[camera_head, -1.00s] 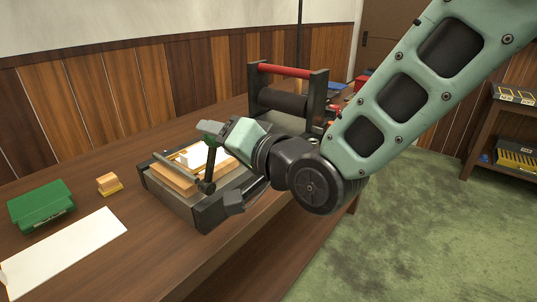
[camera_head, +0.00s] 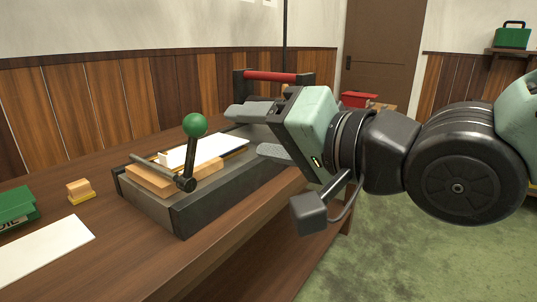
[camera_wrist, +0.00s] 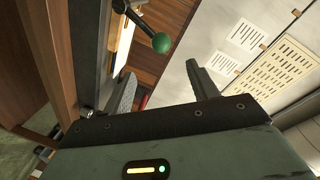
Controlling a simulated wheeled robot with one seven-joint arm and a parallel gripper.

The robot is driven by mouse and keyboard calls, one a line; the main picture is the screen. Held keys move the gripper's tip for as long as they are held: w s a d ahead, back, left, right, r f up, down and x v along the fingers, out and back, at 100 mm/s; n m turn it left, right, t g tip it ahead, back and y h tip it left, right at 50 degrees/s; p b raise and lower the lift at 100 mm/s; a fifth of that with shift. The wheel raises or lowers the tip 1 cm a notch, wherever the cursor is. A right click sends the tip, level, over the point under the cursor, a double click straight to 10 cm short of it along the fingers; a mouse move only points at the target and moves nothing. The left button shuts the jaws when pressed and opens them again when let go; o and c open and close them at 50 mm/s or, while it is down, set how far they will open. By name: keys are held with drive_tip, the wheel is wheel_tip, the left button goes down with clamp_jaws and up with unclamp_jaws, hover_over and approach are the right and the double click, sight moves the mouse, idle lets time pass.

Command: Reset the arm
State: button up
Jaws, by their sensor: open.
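My gripper (camera_head: 262,132) is to the right of the green-knobbed lever, above the right side of the type caster, with its two fingers apart and nothing between them. In the wrist view my gripper (camera_wrist: 165,90) also shows its two fingers spread. The lever's green ball knob (camera_head: 195,125) stands up at the front of the caster (camera_head: 205,210), apart from my fingers. The knob (camera_wrist: 161,43) appears beyond the fingers in the wrist view. The caster's roller part with a red bar (camera_head: 270,76) is partly hidden behind my gripper.
The wooden bench (camera_head: 130,240) holds a green box (camera_head: 18,208), a small wooden block (camera_head: 79,190) and a white sheet (camera_head: 45,247) at left. A red box (camera_head: 358,99) is behind my arm. A door (camera_head: 380,65) is at the back. Green floor lies open at right.

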drive_tip(key=shift+s+d, duration=0.4)
drive_tip(key=shift+d, duration=0.05)
drive_tip(key=shift+r, duration=0.1)
drive_tip(key=s+d+f+n+g+h, duration=0.2)
drive_tip(key=d+f+g+h, duration=0.1)
drive_tip(key=f, duration=0.5)
drive_tip(key=s+d+f+n+g+h, duration=0.2)
drive_tip(key=f+n+g+h, duration=0.15)
drive_tip(key=f, duration=0.45)
drive_tip(key=s+d+f+n+g+h, duration=0.4)
drive_tip(key=s+d+f+g, duration=0.15)
drive_tip(key=s, duration=0.25)
wheel_tip(320, 180, up, 19)
drive_tip(key=p, duration=1.9)
drive_tip(key=shift+s+f, duration=0.15)
drive_tip(key=shift+d, duration=0.1)
